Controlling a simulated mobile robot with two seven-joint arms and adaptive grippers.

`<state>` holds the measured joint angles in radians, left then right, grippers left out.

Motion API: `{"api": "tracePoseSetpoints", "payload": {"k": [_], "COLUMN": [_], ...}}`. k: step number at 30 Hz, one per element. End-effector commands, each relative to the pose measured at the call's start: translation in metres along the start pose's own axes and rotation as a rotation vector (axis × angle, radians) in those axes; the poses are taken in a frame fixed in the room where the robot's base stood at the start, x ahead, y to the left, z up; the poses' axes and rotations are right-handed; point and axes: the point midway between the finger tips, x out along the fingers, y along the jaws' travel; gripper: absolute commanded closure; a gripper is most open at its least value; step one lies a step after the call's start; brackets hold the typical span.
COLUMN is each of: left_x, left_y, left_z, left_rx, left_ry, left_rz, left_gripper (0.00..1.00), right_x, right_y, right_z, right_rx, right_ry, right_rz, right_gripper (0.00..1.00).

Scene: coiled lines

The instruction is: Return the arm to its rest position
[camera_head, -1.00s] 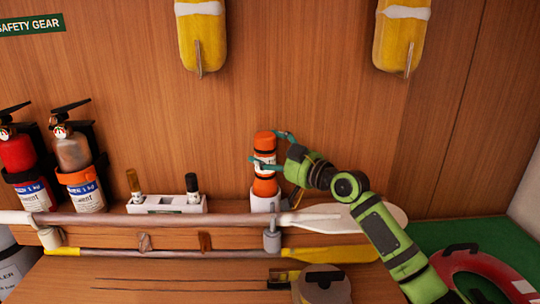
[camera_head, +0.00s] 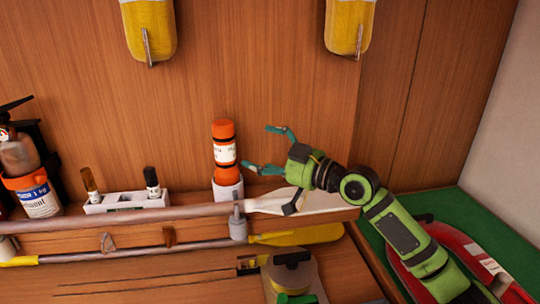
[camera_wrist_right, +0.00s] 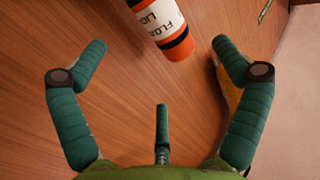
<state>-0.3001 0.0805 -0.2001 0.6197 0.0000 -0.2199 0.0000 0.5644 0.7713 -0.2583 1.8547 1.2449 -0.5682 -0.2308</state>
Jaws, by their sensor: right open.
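My right arm reaches in from the lower right in the head view. Its gripper (camera_head: 264,148) is open and empty, with its fingers pointing left, just right of an orange float light (camera_head: 224,153). The light has a white label and black bands and stands upright in a white cup holder (camera_head: 228,187). A gap shows between the fingers and the light. In the right wrist view the green fingers are spread wide, and the light (camera_wrist_right: 160,22) is at the top, beyond the fingertips. My left gripper is not in view.
A white rack with small bottles (camera_head: 127,200), a fire extinguisher (camera_head: 32,182) and a long pole (camera_head: 150,216) line the shelf. A reel (camera_head: 293,270) lies in front. A red ring (camera_head: 470,255) lies on a green surface (camera_head: 490,215) at right. Yellow items (camera_head: 150,25) hang above.

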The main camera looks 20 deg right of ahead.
Motion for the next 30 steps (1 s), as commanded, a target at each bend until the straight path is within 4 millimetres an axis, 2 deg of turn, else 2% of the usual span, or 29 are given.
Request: {"api": "tracePoseSetpoints", "payload": {"k": [1, 6, 21, 23, 30], "left_x": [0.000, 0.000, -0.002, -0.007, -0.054], "left_y": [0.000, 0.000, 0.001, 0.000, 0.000], "left_z": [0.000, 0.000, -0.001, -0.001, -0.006], "left_rx": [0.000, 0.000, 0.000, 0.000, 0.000], "left_ry": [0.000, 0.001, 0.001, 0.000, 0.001], "left_rz": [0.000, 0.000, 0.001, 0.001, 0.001], "left_gripper": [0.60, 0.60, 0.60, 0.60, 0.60], "right_x": [-0.007, -0.017, -0.017, -0.017, -0.017], "right_y": [0.001, 0.000, 0.000, 0.000, 0.000], "right_z": [0.001, -0.001, -0.003, -0.009, -0.056], "right_rx": [-0.001, 0.000, 0.000, 0.000, 0.000], "right_ry": [-0.002, 0.001, 0.002, 0.003, 0.002], "right_rz": [0.002, 0.001, 0.001, 0.001, 0.001], "right_gripper": [0.03, 0.03, 0.03, 0.03, 0.03]}}
